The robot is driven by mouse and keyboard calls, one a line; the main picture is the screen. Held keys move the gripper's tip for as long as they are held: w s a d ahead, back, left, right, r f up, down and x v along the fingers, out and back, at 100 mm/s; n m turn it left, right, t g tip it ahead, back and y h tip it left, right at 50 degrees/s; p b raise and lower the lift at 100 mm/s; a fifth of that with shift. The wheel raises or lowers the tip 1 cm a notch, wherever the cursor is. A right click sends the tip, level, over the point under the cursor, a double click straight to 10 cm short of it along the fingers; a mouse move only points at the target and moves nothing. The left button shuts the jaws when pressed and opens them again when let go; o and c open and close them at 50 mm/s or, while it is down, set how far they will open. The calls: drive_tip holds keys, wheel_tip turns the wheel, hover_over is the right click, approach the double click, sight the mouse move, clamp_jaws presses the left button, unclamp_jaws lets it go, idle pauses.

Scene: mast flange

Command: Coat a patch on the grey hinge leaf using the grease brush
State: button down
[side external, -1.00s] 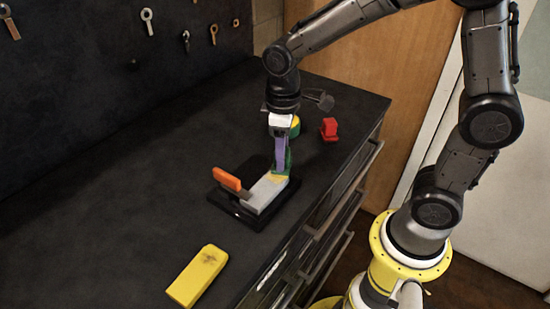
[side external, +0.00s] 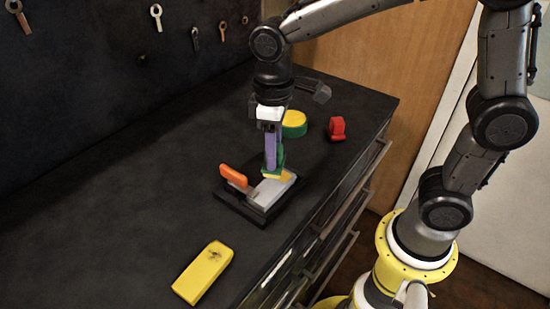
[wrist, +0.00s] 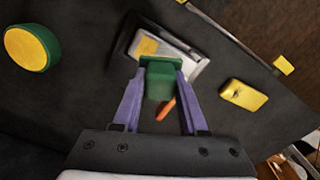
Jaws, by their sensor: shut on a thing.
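My gripper (side external: 271,164), with purple fingers, is shut on the green grease brush (wrist: 160,82) and points down. The brush also shows low between the fingers in the side view (side external: 281,160). The grey hinge leaf (side external: 268,192) lies in a black holder (side external: 232,205) with an orange-handled clamp (side external: 234,177) at its left. A yellow patch (wrist: 148,46) shows on the leaf's far end, beside the brush. The brush's lower end is over the leaf, at or very near its surface; I cannot tell whether it touches. The bristles are mostly hidden.
A round green tin with a yellow top (side external: 294,122) stands behind the gripper, with a red object (side external: 337,128) to its right. A yellow block with a dark mark (side external: 204,272) lies at the front. The bench's left is clear; its drawer edge runs along the right.

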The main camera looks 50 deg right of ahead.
drive_tip(key=shift+r, duration=2.1)
drive_tip(key=shift+s, duration=0.1)
